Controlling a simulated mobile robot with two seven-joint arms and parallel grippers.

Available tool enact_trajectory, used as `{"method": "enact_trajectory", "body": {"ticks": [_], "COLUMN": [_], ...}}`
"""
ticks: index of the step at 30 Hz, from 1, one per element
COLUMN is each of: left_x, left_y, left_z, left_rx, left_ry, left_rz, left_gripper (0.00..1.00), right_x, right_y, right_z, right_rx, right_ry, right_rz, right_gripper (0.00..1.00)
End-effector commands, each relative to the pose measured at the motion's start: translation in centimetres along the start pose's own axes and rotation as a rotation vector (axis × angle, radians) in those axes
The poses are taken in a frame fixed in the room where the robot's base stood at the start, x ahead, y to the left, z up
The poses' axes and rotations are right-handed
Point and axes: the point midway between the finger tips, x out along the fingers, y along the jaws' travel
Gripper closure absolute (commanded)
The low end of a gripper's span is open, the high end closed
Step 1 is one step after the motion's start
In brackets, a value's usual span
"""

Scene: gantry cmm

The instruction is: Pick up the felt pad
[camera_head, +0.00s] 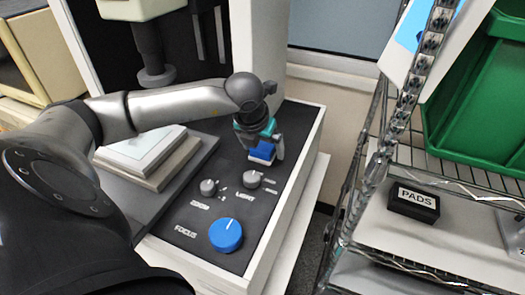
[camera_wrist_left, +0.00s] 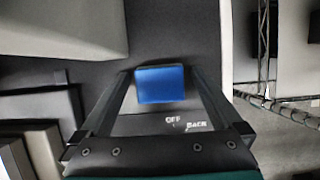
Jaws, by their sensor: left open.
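A small black box (camera_head: 414,203) labelled PADS sits on a white shelf at the right of the head view; I see no felt pad that I can name for certain. A blue block (camera_head: 262,153) is on the dark console beside labels, OFF and BACK in the left wrist view. I cannot tell whether it is a switch or a pad. It also shows in the left wrist view (camera_wrist_left: 160,86). My left gripper (camera_head: 266,144) is open, its fingers on either side of the blue block, with no clear grip. My right gripper is out of view.
The console has a large blue FOCUS knob (camera_head: 226,234) and two grey knobs (camera_head: 252,179). A stacked pale block (camera_head: 146,154) lies at left. A wire rack post (camera_head: 410,85) stands between console and shelf. A green bin (camera_head: 485,100) is above the PADS box.

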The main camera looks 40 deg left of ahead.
Motion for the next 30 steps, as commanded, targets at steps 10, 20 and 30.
{"method": "enact_trajectory", "body": {"ticks": [10, 20, 30], "left_x": [-0.05, -0.07, -0.09], "left_y": [-0.01, -0.01, 0.0], "left_z": [0.0, 0.01, 0.03], "left_rx": [0.0, 0.0, 0.0], "left_ry": [0.0, 0.0, 0.0], "left_rz": [0.0, 0.0, 0.0], "left_gripper": [0.22, 0.6, 0.89], "right_x": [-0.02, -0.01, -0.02], "right_y": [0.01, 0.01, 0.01], "right_z": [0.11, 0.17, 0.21], "right_rx": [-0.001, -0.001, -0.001], "right_ry": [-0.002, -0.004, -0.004], "right_rz": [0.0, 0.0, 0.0], "right_gripper": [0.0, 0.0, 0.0]}}
